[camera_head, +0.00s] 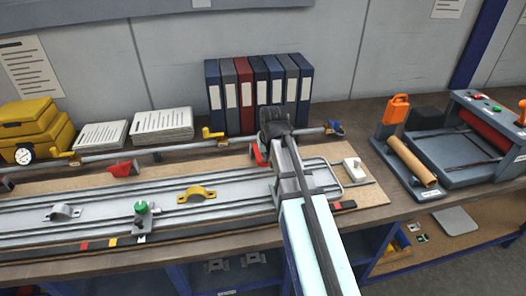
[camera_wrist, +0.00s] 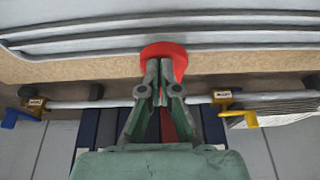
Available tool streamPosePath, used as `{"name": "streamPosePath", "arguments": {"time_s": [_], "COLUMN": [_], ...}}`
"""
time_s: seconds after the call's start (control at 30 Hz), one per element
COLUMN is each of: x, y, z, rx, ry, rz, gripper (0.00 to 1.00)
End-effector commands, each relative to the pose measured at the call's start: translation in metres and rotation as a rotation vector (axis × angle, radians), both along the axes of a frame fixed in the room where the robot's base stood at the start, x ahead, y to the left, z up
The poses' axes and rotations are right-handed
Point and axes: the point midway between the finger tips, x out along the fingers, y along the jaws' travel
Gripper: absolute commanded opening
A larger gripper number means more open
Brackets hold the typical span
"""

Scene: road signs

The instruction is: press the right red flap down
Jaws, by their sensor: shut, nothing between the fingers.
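The right red flap (camera_head: 258,154) shows in the head view at the back edge of the board, partly hidden by my arm. In the wrist view the same red flap (camera_wrist: 178,56) is a rounded red piece directly at my fingertips. My gripper (camera_wrist: 161,68) is shut and empty, its tips overlapping the flap in that view; I cannot tell whether they touch it. In the head view the fingertips are hidden behind my wrist. The left red flap (camera_head: 123,168) stands further left on the same board.
A grey rail with yellow levers (camera_head: 213,133) runs behind the flaps. Several binders (camera_head: 258,92) stand at the wall behind my gripper. The metal track (camera_head: 100,215) holds a yellow clamp (camera_head: 197,193) and a green knob (camera_head: 141,206). A roller machine (camera_head: 470,140) stands at right.

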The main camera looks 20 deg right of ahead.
Motion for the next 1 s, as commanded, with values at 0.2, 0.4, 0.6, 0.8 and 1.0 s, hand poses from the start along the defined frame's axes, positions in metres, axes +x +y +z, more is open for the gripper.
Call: {"name": "streamPosePath", "arguments": {"time_s": [0.2,0.4,0.6,0.8,1.0], "x": [-0.007,-0.009,-0.01,-0.012,-0.012], "y": [0.001,0.001,0.001,0.001,0.001], "z": [-0.017,-0.024,-0.027,-0.029,-0.029], "rx": [0.0,0.0,0.0,0.001,0.001], "ry": [0.0,0.001,0.005,0.01,0.011], "rz": [0.0,0.0,0.0,0.0,0.001], "gripper": [0.0,0.0,0.0,0.0,0.0]}}
